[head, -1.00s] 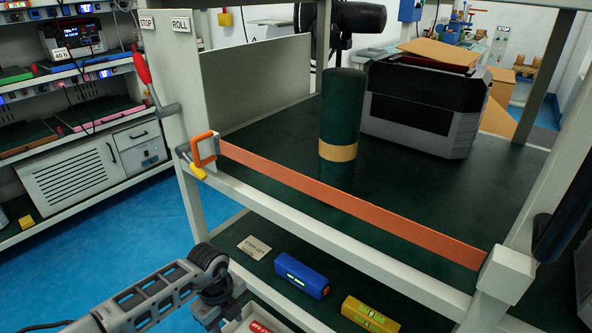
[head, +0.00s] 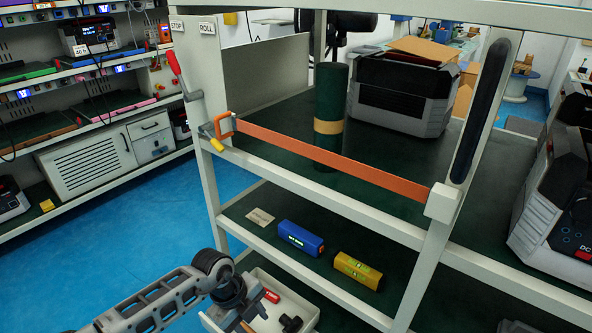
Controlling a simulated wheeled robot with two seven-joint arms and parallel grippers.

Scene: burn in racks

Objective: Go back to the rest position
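My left arm (head: 165,302) comes in from the lower left and ends in a dark wrist (head: 228,288) in front of the rack's lower shelves, above a white bin (head: 309,305). Its fingers cannot be made out against the bin, so I cannot tell whether they are open or shut. My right gripper is not in view. An orange strap (head: 330,162) stretches across the front of the rack's upper shelf, from an orange hooked handle (head: 223,126) at the left post to the right post.
Behind the strap stand a dark green cylinder (head: 331,92) and a grey-black unit (head: 402,95). A blue box (head: 300,238) and a yellow box (head: 357,271) lie on the shelf below. Another unit (head: 560,190) is at right. Blue floor (head: 130,235) is clear at left.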

